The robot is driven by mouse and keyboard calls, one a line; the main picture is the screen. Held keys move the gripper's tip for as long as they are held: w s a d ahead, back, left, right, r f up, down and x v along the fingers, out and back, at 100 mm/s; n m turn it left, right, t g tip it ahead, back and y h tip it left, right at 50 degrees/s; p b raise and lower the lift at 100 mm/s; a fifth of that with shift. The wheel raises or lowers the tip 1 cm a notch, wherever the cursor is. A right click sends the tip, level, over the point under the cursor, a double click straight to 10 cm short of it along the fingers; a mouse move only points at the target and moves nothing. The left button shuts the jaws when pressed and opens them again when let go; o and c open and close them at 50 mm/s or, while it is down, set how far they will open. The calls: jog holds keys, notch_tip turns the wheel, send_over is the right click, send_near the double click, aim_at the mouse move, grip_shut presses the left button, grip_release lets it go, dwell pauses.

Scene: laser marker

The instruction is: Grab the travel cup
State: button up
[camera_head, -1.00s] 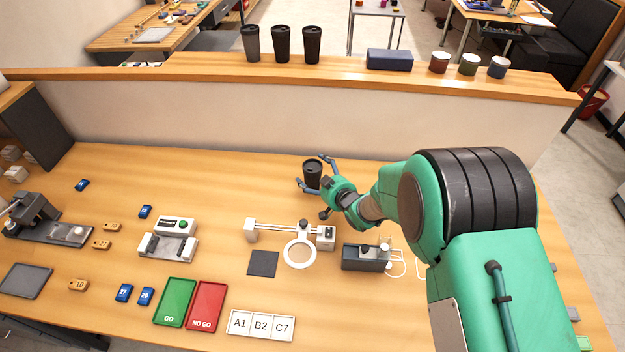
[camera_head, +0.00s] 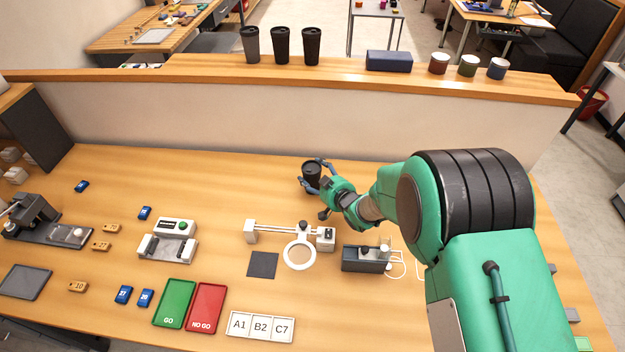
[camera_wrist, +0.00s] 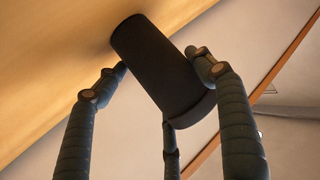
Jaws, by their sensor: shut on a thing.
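The black travel cup (camera_head: 312,175) stands on the wooden bench near the low back wall, its dark lid upward. My gripper (camera_head: 317,177) is around it from the right, with its blue-grey fingers closed against the cup's sides. In the wrist view the cup (camera_wrist: 160,65) sits between the fingers of my gripper (camera_wrist: 160,85), its base at the bench surface. A third finger shows below the cup's lid end. The cup's lower side facing my palm is partly hidden in the head view.
A magnifier (camera_head: 299,254) and a small grey device (camera_head: 366,257) stand in front of my gripper. Three similar black cups (camera_head: 281,45), a blue box (camera_head: 389,60) and three small tins (camera_head: 468,65) stand on the ledge behind.

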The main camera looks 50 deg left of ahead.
notch_tip(320, 180, up, 10)
jog(key=shift+p, duration=0.9)
jog(key=shift+c, duration=0.2)
